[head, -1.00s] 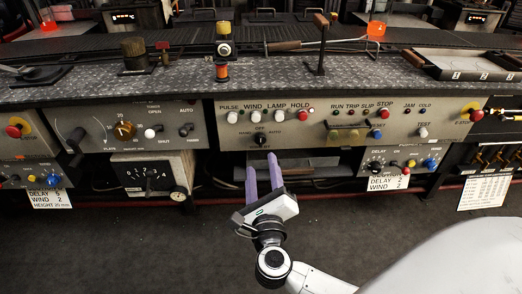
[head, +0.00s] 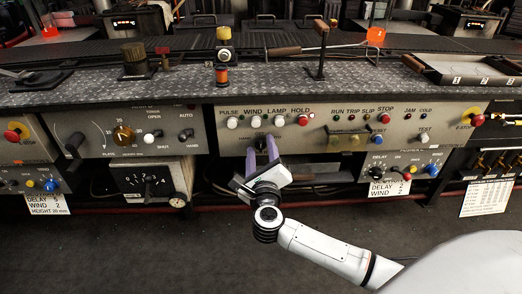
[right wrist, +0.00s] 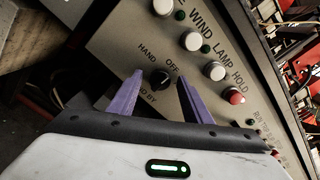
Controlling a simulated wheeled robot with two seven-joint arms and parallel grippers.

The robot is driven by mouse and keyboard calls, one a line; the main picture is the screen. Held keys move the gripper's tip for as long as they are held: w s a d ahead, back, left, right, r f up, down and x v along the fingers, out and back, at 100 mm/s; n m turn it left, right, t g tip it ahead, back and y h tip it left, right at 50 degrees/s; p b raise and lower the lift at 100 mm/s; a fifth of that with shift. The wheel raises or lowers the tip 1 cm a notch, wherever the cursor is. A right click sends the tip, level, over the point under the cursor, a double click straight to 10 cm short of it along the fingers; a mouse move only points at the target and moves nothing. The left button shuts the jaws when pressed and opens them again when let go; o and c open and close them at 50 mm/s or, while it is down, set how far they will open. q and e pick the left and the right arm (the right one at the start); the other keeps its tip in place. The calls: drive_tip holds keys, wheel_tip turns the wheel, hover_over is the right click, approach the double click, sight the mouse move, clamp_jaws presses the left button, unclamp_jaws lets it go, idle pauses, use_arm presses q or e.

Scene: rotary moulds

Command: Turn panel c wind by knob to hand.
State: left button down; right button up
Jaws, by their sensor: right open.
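The black wind knob (head: 262,138) is on the grey middle panel (head: 312,150), below the row of white PULSE, WIND and LAMP buttons and the red HOLD button. The right wrist view shows the knob (right wrist: 159,79) with HAND, OFF and STAND BY lettering around it. My right gripper (head: 261,147) is open at the knob. Its purple fingers stand on either side of the knob in the right wrist view, with gaps visible there. The fingers partly hide the knob in the head view, and I cannot tell where its pointer is set. My left gripper is not in view.
The white WIND button (head: 254,122) is just above the knob. The bench top (head: 120,92) overhangs the panels. A left panel (head: 100,133) with a dial and a lower right box (head: 405,165) with small knobs flank the spot. The floor in front is clear.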

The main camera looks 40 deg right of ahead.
drive_tip(key=shift+c, duration=0.6)
drive_tip(key=c, duration=1)
drive_tip(key=shift+o, duration=0.3)
drive_tip(key=n+p, duration=0.1)
drive_tip(key=p, duration=0.2)
drive_tip(key=shift+r+n, duration=0.2)
drive_tip(key=shift+n, duration=0.2)
drive_tip(key=n+p, duration=0.2)
drive_tip(key=p, duration=0.1)
drive_tip(key=n+p, duration=0.2)
drive_tip(key=n, duration=0.1)
drive_tip(key=shift+f+p, duration=0.1)
drive_tip(key=shift+p, duration=0.25)
use_arm(q)
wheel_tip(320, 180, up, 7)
drive_tip(key=p, duration=0.1)
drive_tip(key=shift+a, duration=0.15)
use_arm(e)
drive_tip(key=shift+f+n, duration=0.1)
drive_tip(key=shift+n, duration=0.9)
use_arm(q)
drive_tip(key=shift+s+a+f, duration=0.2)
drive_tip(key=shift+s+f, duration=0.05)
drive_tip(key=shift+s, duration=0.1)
use_arm(e)
drive_tip(key=shift+f, duration=0.1)
